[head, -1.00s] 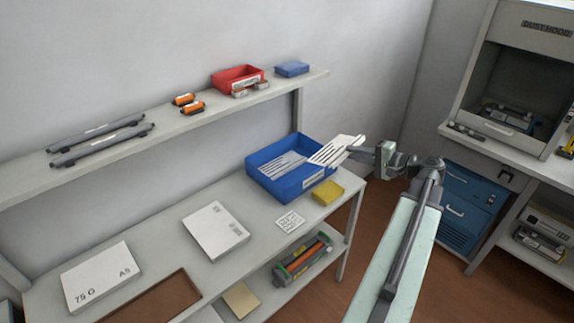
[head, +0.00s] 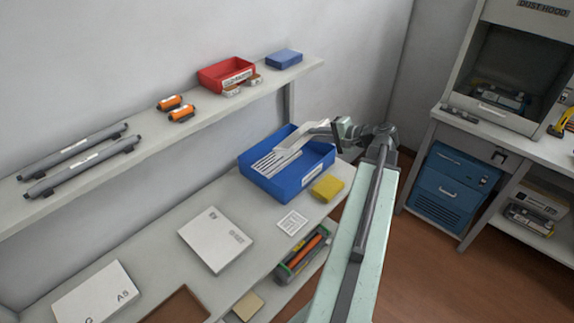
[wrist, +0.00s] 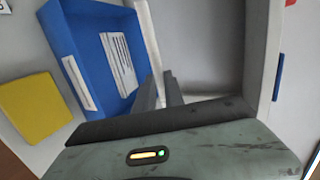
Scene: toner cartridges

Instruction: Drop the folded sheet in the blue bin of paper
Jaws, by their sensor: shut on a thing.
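The blue bin (head: 277,183) stands at the right end of the bench, with striped paper (head: 268,163) lying in it. My gripper (head: 330,129) is at the bin's back right and is shut on the folded white sheet (head: 298,136). The sheet is tilted and reaches over the inside of the bin. In the wrist view the sheet (wrist: 149,42) shows as a thin white edge between my fingers (wrist: 160,88), beside the bin (wrist: 75,45) and the paper in it (wrist: 120,58). Whether the sheet touches the bin or its paper I cannot tell.
A yellow block (head: 327,188) and a white card (head: 292,223) lie in front of the bin. White packs (head: 215,240) lie farther left. The wall shelf (head: 165,134) behind carries a red bin (head: 226,72), a blue box (head: 284,58) and toner parts.

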